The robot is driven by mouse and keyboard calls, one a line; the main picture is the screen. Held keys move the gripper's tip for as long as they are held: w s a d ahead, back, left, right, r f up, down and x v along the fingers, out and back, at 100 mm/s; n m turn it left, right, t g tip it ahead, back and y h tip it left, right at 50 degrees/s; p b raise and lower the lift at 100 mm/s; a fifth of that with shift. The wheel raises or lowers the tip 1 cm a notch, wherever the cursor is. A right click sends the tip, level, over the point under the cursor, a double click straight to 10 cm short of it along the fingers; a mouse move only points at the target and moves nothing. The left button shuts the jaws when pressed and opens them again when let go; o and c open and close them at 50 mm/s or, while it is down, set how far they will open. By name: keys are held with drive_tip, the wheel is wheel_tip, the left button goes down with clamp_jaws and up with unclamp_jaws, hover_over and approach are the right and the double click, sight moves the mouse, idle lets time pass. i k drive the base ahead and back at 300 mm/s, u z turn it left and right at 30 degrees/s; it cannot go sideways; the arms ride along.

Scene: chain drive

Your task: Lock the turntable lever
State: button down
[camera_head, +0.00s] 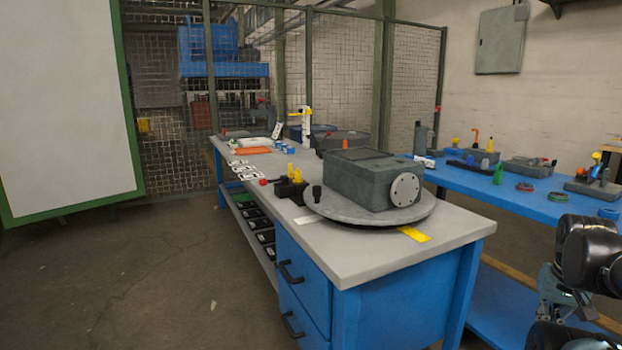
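The turntable (341,212) is a round grey disc on the near part of the grey-topped workbench. A dark grey gearbox-like housing (362,182) with a pale round flange (405,189) sits on it. A small black upright knob (317,193) stands at the disc's left edge; it may be the lever, but whether it is locked cannot be told. My arm shows at the lower right edge, with what looks like my gripper (553,292) partly cut off. It is well apart from the turntable, and its finger opening cannot be made out.
A yellow strip (414,234) and a white strip (306,220) lie beside the disc. A black fixture with yellow parts (292,185) stands left of it. A blue side bench (520,196) holds several tools and parts. Open floor (150,275) lies left of the workbench.

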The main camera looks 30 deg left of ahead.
sight(285, 180)
drive_tip(key=z, duration=0.3)
drive_tip(key=k, duration=1.3)
drive_tip(key=u, duration=1.4)
drive_tip(key=i, duration=1.4)
drive_tip(key=z, duration=0.05)
